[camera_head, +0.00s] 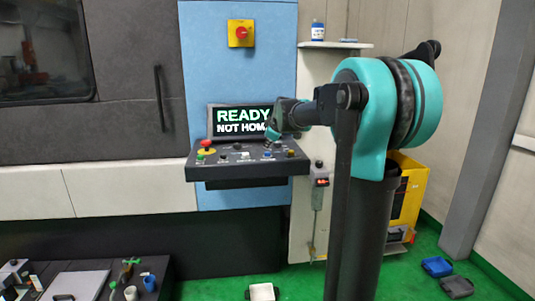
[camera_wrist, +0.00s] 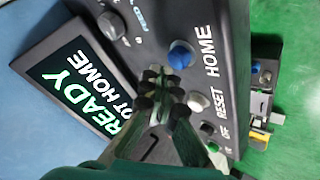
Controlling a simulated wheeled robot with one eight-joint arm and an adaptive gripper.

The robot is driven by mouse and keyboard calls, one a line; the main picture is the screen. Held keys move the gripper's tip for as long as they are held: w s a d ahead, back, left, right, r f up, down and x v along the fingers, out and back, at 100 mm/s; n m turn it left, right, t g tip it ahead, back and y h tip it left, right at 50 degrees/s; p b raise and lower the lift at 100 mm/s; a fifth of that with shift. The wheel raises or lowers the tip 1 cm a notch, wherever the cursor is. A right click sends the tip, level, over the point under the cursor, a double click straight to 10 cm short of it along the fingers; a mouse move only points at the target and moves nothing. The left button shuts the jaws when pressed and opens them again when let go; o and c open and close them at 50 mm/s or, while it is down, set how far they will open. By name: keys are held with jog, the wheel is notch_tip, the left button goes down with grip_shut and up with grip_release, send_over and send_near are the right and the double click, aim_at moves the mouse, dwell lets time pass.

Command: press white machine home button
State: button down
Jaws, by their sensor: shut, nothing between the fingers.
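The control panel (camera_head: 247,168) of the machine juts out below a screen (camera_head: 241,121) that reads "READY NOT HOME". In the wrist view the label HOME stands beside a blue round button (camera_wrist: 180,55). A pale button (camera_wrist: 198,101) sits beside the label RESET. My gripper (camera_wrist: 155,80) is shut and empty, its tips in front of the panel near the blue button; I cannot tell how far off they are. In the head view my gripper (camera_head: 271,134) is above the panel's right half and covers the end of the screen text.
A red emergency knob (camera_head: 206,146) stands at the panel's left. In the wrist view a dark dial (camera_wrist: 112,25) by FEED is above the tips, and a dark button (camera_wrist: 208,128) is by OFF. A yellow box with a red switch (camera_head: 240,33) is higher on the wall.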

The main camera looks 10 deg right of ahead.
aim_at(268, 153)
jog(key=shift+f, duration=0.3)
jog(key=shift+f, duration=0.4)
dwell(0.6)
dwell(0.4)
jog(key=shift+r, duration=3.35)
